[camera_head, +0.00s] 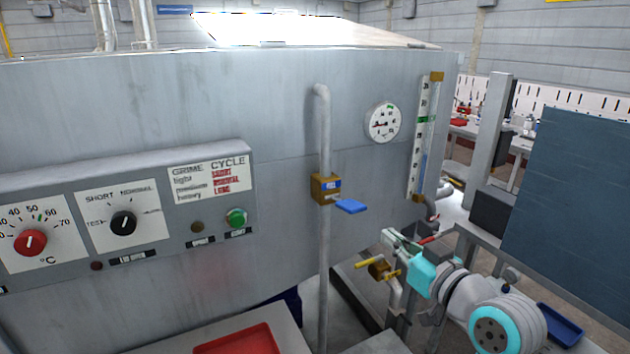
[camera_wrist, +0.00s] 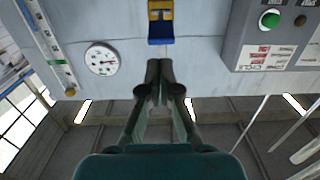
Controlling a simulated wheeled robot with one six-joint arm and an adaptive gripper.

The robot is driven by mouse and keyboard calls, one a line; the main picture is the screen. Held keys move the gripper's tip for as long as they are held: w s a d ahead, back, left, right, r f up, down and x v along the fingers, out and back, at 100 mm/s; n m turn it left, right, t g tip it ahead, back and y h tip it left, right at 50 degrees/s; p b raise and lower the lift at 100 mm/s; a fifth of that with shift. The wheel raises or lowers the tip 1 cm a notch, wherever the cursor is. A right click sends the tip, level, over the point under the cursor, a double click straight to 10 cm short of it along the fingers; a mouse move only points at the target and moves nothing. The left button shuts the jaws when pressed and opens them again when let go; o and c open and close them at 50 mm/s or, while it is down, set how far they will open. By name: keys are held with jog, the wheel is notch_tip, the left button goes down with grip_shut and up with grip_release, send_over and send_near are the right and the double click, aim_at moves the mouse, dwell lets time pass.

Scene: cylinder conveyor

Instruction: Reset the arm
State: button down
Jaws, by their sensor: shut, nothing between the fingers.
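My gripper (camera_head: 388,236) is at the lower right of the head view, in front of the grey machine (camera_head: 270,110) and right of its vertical pipe. In the wrist view my gripper (camera_wrist: 159,75) has its fingers together and empty. The wrist picture is upside down. There the fingers point toward the machine's face, near the blue-handled fill valve (camera_wrist: 160,28) but with no clear contact. In the head view this valve (camera_head: 327,189) sits on the pipe, its blue handle (camera_head: 351,206) pointing right.
A control panel (camera_head: 123,215) with a red knob, a black knob and a green button (camera_head: 236,217) is at the left. A gauge (camera_head: 383,123) and level strip (camera_head: 424,135) are on the machine. Yellow-handled pipework (camera_head: 378,270) lies close beside my arm. A red tray (camera_head: 240,340) is below.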

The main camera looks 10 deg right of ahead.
jog(key=s+f+m+h, duration=0.2)
jog(key=s+f, duration=0.3)
jog(key=f, duration=0.3)
jog(key=s+a+f+m+h, duration=0.1)
jog(key=s+f, duration=0.5)
jog(key=f, duration=0.2)
jog(key=s+f+m+h, duration=0.2)
jog(key=s+f, duration=0.3)
jog(key=f, duration=0.4)
jog(key=s+a+f+g, duration=0.1)
jog(key=s, duration=1.4)
jog(key=s+a+f+n, duration=0.1)
jog(key=s+f, duration=0.1)
jog(key=s, duration=1.2)
jog(key=shift+s+f+g, duration=0.25)
jog(key=shift+s+g, duration=0.15)
jog(key=shift+w+a, duration=0.1)
